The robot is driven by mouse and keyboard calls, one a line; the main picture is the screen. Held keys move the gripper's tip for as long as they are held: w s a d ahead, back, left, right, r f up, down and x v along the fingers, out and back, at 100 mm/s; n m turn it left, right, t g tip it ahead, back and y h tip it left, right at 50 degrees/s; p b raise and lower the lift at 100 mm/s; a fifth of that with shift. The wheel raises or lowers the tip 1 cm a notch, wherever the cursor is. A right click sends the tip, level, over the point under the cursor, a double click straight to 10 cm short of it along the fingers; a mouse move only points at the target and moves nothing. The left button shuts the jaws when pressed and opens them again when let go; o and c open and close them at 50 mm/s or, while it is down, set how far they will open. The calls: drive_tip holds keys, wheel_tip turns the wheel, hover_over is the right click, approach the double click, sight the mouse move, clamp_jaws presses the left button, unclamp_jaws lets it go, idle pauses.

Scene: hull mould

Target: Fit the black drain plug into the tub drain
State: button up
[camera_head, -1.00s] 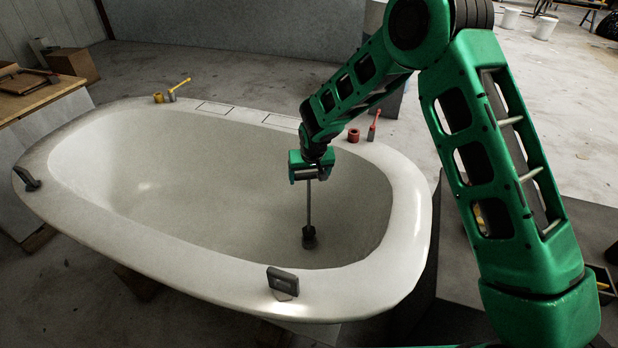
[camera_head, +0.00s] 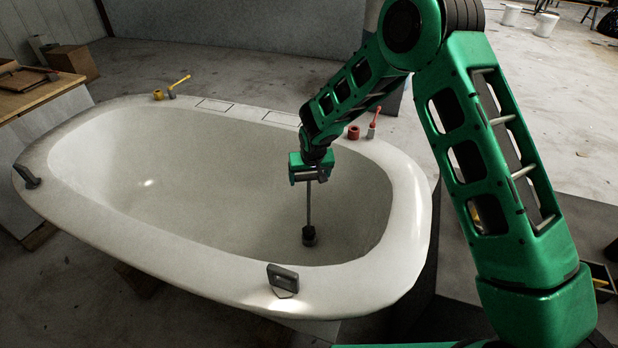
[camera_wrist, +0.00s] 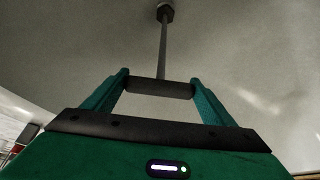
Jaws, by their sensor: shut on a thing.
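The black drain plug (camera_head: 309,232) is at the lower end of a thin grey rod, inside the right part of the white tub (camera_head: 400,215). My gripper (camera_head: 312,174) is shut on the rod's upper end, above the plug, with the rod hanging nearly upright. In the wrist view my gripper (camera_wrist: 160,88) closes on the rod's dark handle, and the plug (camera_wrist: 165,13) shows small at the far end. The plug is low, near the tub's floor; I cannot tell whether it touches. No drain opening can be made out.
A grey block-like tool (camera_head: 283,279) stands on the near rim, and another dark tool (camera_head: 27,176) on the left rim. A red ring (camera_head: 353,132) and red-handled tool (camera_head: 373,124) are on the far rim, with yellow ones (camera_head: 158,95) farther left. A workbench (camera_head: 40,92) stands left.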

drive_tip(key=shift+f, duration=1.2)
drive_tip(key=o, duration=1.1)
drive_tip(key=shift+f, duration=0.1)
wheel_tip(320, 180, up, 14)
drive_tip(key=shift+r, duration=0.1)
idle(1.1)
drive_tip(key=shift+d, duration=0.15)
